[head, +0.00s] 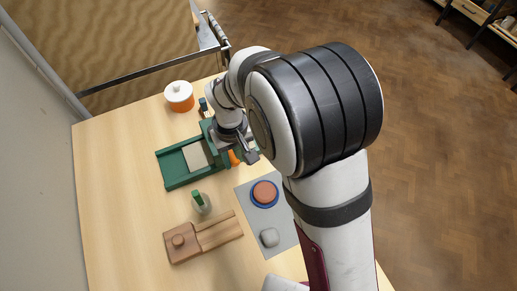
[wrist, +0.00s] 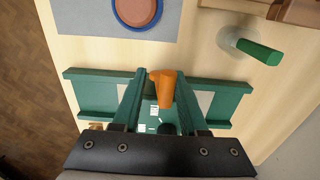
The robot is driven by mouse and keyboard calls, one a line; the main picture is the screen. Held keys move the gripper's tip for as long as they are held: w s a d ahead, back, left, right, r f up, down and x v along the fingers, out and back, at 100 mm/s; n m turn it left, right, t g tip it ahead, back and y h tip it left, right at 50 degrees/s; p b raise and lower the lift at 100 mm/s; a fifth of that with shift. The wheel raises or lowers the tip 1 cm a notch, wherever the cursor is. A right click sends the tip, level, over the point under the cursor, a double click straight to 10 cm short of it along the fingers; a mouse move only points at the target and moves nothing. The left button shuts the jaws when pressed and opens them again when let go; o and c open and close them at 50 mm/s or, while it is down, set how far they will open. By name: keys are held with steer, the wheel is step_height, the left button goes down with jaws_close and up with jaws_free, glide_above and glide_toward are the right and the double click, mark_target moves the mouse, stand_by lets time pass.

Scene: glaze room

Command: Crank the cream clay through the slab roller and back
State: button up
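The green slab roller (head: 172,176) stands on the table, its tray reaching left in the head view; it also shows in the wrist view (wrist: 88,90). The cream clay (head: 195,156) lies flat on the tray, against the left side of the roller housing. In the wrist view pale clay (wrist: 207,100) shows beside the housing, with another pale patch on the other side. My gripper (wrist: 162,84) is over the housing, its fingers on either side of the orange crank handle (wrist: 164,88), which fills the gap. My gripper and arm hide the right part in the head view.
A grey mat (head: 254,222) holds an orange clay disc (head: 265,193) on a blue plate and a grey lump (head: 270,237). The table's left side is clear.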

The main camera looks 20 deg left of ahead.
steer(key=shift+w+d, duration=0.9)
steer(key=shift+w+f, duration=0.1)
steer(key=shift+w+d+f, duration=0.25)
steer(key=shift+w+d, duration=0.2)
steer(key=shift+w+d+f, duration=0.2)
steer(key=shift+w+d, duration=0.2)
steer(key=shift+d, duration=0.05)
